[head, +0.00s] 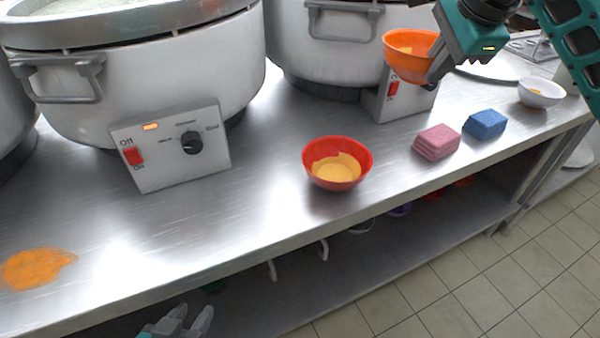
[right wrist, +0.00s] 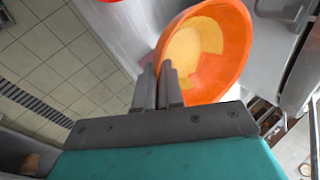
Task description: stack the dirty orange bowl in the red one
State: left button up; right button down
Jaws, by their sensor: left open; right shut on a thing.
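The orange bowl (head: 408,62) is held up above the counter at the upper right of the head view, with a yellowish residue inside. My right gripper (head: 434,72) is shut on its rim. In the right wrist view the fingers (right wrist: 170,88) pinch the rim of the orange bowl (right wrist: 228,75). The red bowl (head: 337,178) stands upright on the counter, in front of and left of the held bowl, with yellow-orange residue inside. My left gripper (head: 186,324) is at the bottom edge of the head view, below the counter's front edge, open and empty.
A pink sponge (head: 436,142), a blue sponge (head: 485,124) and a white bowl (head: 541,94) stand right of the red bowl. Large stockpots (head: 140,75) with control boxes line the back. An orange spill (head: 36,268) lies at the left. Counter (head: 250,210) around the red bowl is clear.

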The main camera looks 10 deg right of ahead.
jog(key=shift+w+d+r+m, duration=0.15)
jog(key=shift+w+r+m, duration=0.1)
jog(key=shift+m, duration=0.05)
jog(key=shift+s+f+b, duration=0.15)
jog(key=shift+f+b, duration=1.85)
jog(key=shift+f, duration=8)
jog(key=shift+f, duration=0.1)
jog(key=c, duration=1.7)
grip_release()
jog(key=shift+f, duration=0.1)
jog(key=o, duration=0.4)
jog(key=shift+o, duration=0.2)
